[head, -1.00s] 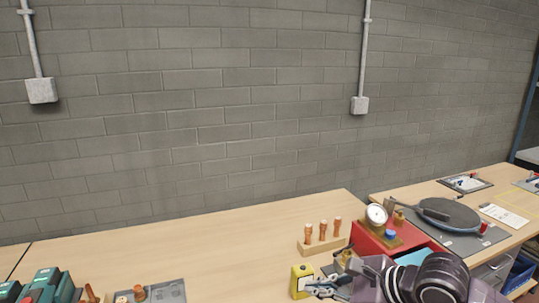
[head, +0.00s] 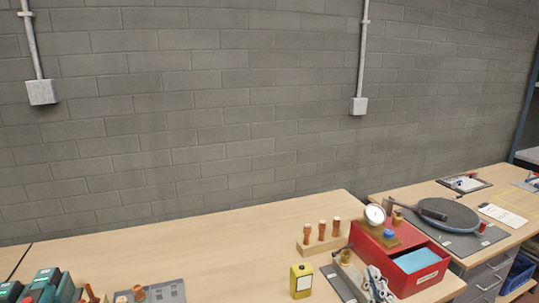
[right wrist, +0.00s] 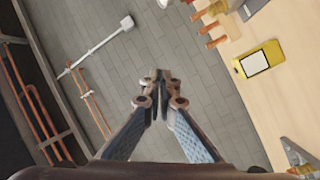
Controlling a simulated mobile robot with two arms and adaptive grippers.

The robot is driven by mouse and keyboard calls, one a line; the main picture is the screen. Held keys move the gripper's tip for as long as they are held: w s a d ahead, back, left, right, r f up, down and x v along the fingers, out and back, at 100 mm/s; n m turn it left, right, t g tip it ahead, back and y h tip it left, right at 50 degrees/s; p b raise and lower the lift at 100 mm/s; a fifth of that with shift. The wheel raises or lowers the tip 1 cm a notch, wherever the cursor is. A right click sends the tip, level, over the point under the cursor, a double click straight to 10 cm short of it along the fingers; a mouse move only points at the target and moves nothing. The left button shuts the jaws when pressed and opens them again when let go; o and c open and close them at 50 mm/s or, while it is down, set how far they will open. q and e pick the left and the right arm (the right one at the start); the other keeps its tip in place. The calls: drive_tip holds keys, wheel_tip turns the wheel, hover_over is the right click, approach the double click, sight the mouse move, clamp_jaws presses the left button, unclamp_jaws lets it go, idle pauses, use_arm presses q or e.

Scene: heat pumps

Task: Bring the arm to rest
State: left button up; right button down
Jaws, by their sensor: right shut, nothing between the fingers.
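My right gripper (head: 376,283) shows at the bottom edge of the head view, in front of the red box. Only its finger end is in that picture. In the right wrist view my right gripper (right wrist: 160,88) has its two fingertips together, with nothing between them. My left gripper is in neither view.
A red box (head: 408,286) with a gauge (head: 375,214) stands at the bench's right end. Near it are a yellow device (head: 301,281) and a wooden block with copper fittings (head: 322,246). Green tools (head: 45,286) lie at left.

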drive_tip(key=s+d+f+m+g+h, duration=0.1)
drive_tip(key=s+f+m+g, duration=0.15)
drive_tip(key=f, duration=0.35)
drive_tip(key=s+d+f+m+g, duration=0.2)
drive_tip(key=s+f+g, duration=0.1)
drive_tip(key=f, duration=0.4)
drive_tip(key=s+a+f+m+g+y, duration=0.1)
drive_tip(key=s+a+f+m+g, duration=0.1)
drive_tip(key=s+f+g, duration=0.6)
drive_tip(key=s+a+f+m+g+y, duration=0.1)
drive_tip(key=s+a+f+m+g, duration=0.1)
drive_tip(key=s+f, duration=1)
drive_tip(key=f, duration=0.9)
drive_tip(key=s+f, duration=0.2)
drive_tip(key=f, duration=1)
drive_tip(key=s+d+f+g, duration=0.2)
drive_tip(key=s+d+f, duration=0.1)
drive_tip(key=s+f, duration=1.3)
drive_tip(key=shift+s+f, duration=0.25)
drive_tip(key=shift+s, duration=0.6)
